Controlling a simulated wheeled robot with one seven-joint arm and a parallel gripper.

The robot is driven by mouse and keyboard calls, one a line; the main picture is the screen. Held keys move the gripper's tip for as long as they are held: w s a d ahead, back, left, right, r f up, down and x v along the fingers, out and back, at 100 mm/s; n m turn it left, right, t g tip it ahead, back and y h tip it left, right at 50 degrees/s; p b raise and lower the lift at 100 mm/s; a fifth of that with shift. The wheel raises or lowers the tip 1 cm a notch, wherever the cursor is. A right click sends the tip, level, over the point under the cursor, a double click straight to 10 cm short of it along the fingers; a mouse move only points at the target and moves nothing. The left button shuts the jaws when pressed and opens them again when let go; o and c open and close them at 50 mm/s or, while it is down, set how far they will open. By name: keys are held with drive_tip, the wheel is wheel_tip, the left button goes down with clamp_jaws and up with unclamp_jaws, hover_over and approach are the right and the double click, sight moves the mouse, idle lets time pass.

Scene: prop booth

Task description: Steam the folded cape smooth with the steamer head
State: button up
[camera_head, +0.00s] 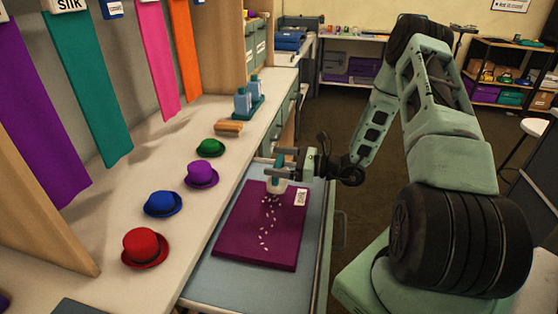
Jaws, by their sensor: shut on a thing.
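The folded cape (254,245) is a flat purple-magenta rectangle lying on a pale blue-grey surface (222,290) beside the counter. A white label (301,197) with dark lettering sits at its far right corner. Small white marks or puffs trail over the cape from its far edge toward its middle. My gripper (282,168) is at the cape's far edge, shut on the steamer head (277,186), which is teal and white. The steamer head is over the far part of the cape; I cannot tell whether it touches the cloth. My gripper partly hides the steamer's upper part.
Red (145,248), blue (162,204), purple (201,174) and green (210,147) hats line the counter (195,225) on the left. A wooden-backed brush (229,127) and blue bottles (242,101) stand farther back. Coloured cloths hang above. The near part of the blue-grey surface is clear.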

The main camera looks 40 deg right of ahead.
drive_tip(key=s+a+p, duration=0.2)
drive_tip(key=s+a, duration=0.9)
drive_tip(key=a, duration=0.4)
drive_tip(key=shift+s+p, duration=0.35)
idle(2.4)
drive_tip(key=shift+a+f, duration=0.1)
drive_tip(key=shift+f, duration=0.05)
idle(1.4)
wheel_tip(320, 180, up, 15)
drive_tip(key=p, duration=1.5)
